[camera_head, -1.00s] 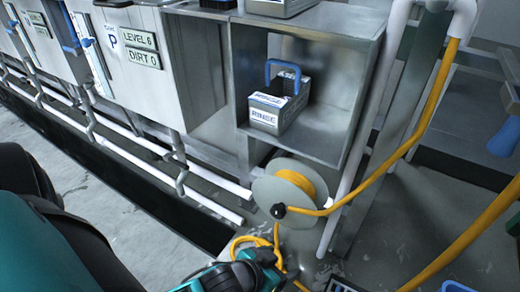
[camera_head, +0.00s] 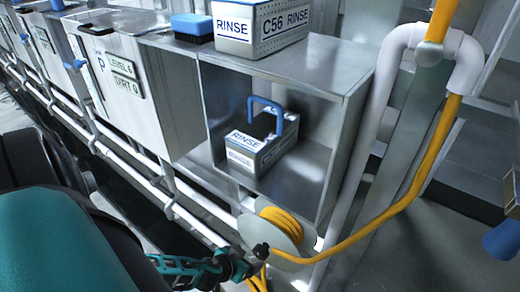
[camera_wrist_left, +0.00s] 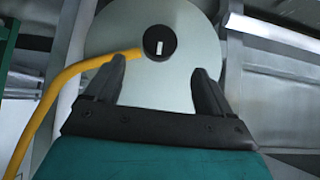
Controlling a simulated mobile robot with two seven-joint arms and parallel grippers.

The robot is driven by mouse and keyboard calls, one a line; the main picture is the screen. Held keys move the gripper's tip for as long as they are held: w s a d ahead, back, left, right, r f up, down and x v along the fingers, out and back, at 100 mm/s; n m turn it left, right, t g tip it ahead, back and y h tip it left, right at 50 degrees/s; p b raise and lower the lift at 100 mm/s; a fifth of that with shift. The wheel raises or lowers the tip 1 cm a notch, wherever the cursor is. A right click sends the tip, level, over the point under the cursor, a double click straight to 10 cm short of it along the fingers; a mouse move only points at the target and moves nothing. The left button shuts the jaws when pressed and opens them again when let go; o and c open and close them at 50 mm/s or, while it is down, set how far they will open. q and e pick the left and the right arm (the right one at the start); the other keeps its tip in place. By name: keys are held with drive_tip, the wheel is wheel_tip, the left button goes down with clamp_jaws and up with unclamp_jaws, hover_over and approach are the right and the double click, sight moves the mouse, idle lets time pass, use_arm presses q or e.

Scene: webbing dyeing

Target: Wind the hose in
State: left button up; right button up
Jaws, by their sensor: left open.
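The hose reel (camera_head: 253,228) is a pale disc-sided drum mounted low beside the steel cabinet. Yellow hose (camera_head: 372,226) is wound on its core and runs off right, rising along the white pipe. More yellow hose hangs below the reel, partly hidden by my gripper. My left gripper (camera_head: 247,261) is open at the reel's near face, close to its black hub knob (camera_head: 262,250). In the left wrist view the open fingers (camera_wrist_left: 159,72) point at the disc, with the knob (camera_wrist_left: 160,43) between and just beyond the fingertips. Contact cannot be told. My right gripper is out of view.
The steel cabinet (camera_head: 335,78) holds a RINSE box (camera_head: 245,155) with a blue handle on its shelf and another RINSE box (camera_head: 233,30) on top. White pipes (camera_head: 372,110) stand right of the reel. A blue object (camera_head: 502,240) is at the right edge.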

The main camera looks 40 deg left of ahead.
sight(258, 254)
use_arm(q)
drive_tip(key=b+x, duration=0.4)
drive_tip(key=x, duration=0.5)
drive_tip(key=shift+f, duration=0.15)
drive_tip(key=shift+w+f, duration=0.2)
drive_tip(key=shift+w, duration=0.1)
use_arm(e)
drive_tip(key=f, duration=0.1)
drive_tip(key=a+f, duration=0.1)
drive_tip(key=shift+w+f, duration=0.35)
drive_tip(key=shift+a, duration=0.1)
use_arm(q)
drive_tip(key=c, duration=1)
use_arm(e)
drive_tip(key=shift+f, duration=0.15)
